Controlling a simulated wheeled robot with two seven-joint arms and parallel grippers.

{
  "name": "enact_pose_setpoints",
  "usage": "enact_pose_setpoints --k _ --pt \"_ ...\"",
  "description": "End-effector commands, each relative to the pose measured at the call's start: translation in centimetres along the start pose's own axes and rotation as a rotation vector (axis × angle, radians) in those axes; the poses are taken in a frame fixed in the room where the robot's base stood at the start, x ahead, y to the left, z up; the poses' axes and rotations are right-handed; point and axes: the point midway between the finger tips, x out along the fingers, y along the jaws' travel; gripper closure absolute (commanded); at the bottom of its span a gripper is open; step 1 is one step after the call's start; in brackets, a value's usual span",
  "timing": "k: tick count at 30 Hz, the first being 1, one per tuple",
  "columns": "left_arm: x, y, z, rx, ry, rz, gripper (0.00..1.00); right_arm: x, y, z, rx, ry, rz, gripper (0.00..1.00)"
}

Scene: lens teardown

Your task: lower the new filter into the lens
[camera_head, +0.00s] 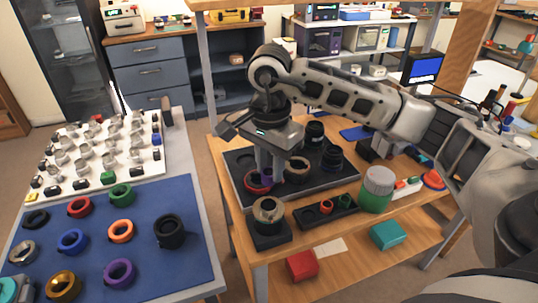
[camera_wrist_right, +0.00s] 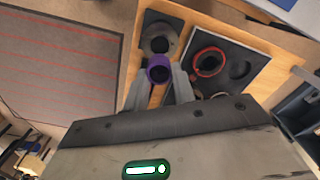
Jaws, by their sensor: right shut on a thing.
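My right gripper (camera_head: 267,180) is above the near left part of the dark tray on the wooden bench, fingers pointing down. In the right wrist view, my right gripper (camera_wrist_right: 168,88) is shut on a small purple round part (camera_wrist_right: 158,69), which appears to be the new filter. The lens seems to be the grey-beige ringed part (camera_head: 268,209) on a black block, just in front of the gripper. In the right wrist view the lens (camera_wrist_right: 159,38) shows beyond the purple part, which is apart from its opening. My left gripper is not in view.
The dark tray (camera_head: 337,186) holds a red ring (camera_head: 256,187) and several dark lens parts. A blue mat (camera_head: 150,205) at left holds several coloured rings.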

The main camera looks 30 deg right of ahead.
Motion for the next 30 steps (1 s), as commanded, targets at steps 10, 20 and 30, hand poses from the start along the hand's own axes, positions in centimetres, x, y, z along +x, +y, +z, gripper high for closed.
enact_pose_setpoints --k 10,20,30 --pt "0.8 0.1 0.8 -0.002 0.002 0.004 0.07 2.4 0.0 0.0 0.000 0.000 0.001 0.95" --pt "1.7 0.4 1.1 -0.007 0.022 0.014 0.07 5.6 0.0 0.0 -0.001 0.001 0.000 0.95" --pt "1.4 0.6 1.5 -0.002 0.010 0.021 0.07 6.0 0.0 0.0 -0.002 0.000 -0.001 0.95"
